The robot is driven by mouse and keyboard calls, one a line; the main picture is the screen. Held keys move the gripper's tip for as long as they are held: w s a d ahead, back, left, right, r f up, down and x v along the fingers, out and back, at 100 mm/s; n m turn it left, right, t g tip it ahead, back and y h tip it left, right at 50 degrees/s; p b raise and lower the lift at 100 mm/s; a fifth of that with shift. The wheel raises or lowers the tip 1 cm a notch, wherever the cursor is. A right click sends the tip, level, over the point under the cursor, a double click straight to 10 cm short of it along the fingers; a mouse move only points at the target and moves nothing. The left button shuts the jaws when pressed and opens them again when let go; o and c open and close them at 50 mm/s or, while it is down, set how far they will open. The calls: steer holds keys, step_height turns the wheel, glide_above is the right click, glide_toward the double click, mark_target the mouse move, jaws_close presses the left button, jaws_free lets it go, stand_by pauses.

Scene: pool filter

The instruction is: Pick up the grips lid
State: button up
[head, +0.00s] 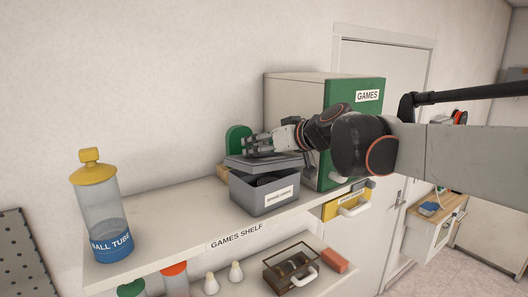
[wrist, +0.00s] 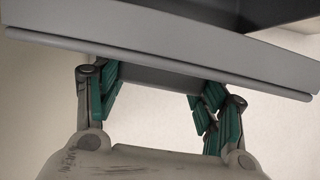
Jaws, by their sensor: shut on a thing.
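The grips lid (head: 264,163) is a flat grey lid above the grey box (head: 252,198), which has a white label on its front. Part of the box's dark inside shows below the lid, so the lid sits raised or shifted off the rim. My gripper (head: 256,146) is at the top of the lid, shut on it. In the wrist view, the lid (wrist: 160,50) crosses the upper part, and a grey piece of it lies between the green finger pads of my gripper (wrist: 158,82). The exact contact at the pads is partly hidden.
The box stands on the white games shelf (head: 170,240). A clear ball tube (head: 98,205) with a yellow top stands at left. A green and grey games cabinet (head: 340,120) is close behind at right. A green rounded object (head: 236,139) stands behind the box.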

step_height(320, 180, up, 18)
steer(key=b, duration=0.2)
steer(key=n+t+p, duration=0.1)
steer(key=t+p, duration=0.1)
glide_above(263, 155)
steer(key=shift+y, duration=0.3)
step_height(263, 155, down, 13)
steer(key=shift+s+d, duration=0.1)
steer(key=shift+s, duration=0.05)
steer(key=shift+f+b, duration=1.9)
steer(key=shift+f, duration=0.7)
steer(key=shift+f+b, duration=0.5)
steer(key=shift+f, duration=0.3)
